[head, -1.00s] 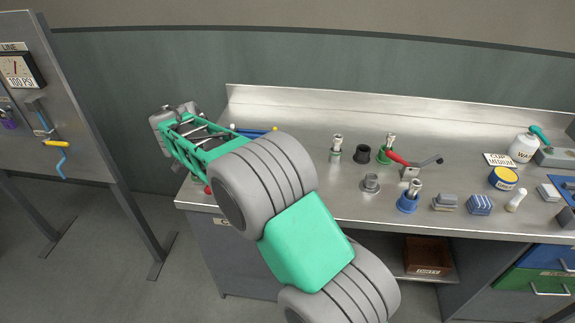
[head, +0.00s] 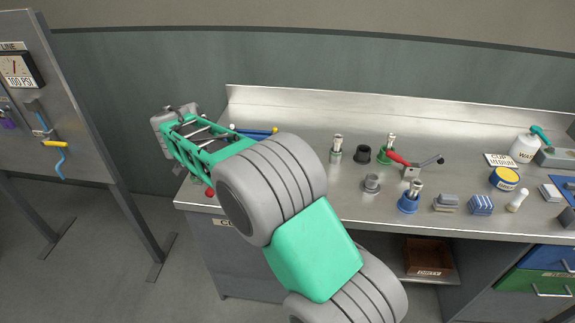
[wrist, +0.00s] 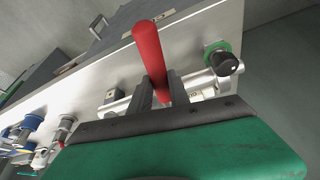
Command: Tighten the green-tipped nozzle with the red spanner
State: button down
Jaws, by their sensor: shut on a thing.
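In the wrist view the red spanner (wrist: 150,45) shows as a rounded red handle between the two dark fingers of my gripper (wrist: 162,84), which is shut on it. The spanner's working end is hidden behind the fingers. A silver pipe-like part lies behind the fingers. At its right end a dark knob (wrist: 229,62) sits beside a green ring (wrist: 216,47); I cannot tell whether this is the green-tipped nozzle or whether the spanner touches it. In the head view my arm hides the fingertips, and a small red end (head: 210,192) shows below it at the bench's left edge.
The steel bench (head: 330,205) runs to the right. A panel with a gauge (head: 15,68) stands left.

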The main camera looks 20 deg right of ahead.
jog(key=shift+s+f+n+b, duration=0.1)
jog(key=shift+s+n+b, duration=0.5)
jog(key=shift+s+b, duration=0.55)
dwell(0.5)
jog(key=shift+s, duration=0.1)
jog(key=c, duration=1.8)
grip_release()
grip_shut()
dwell(0.8)
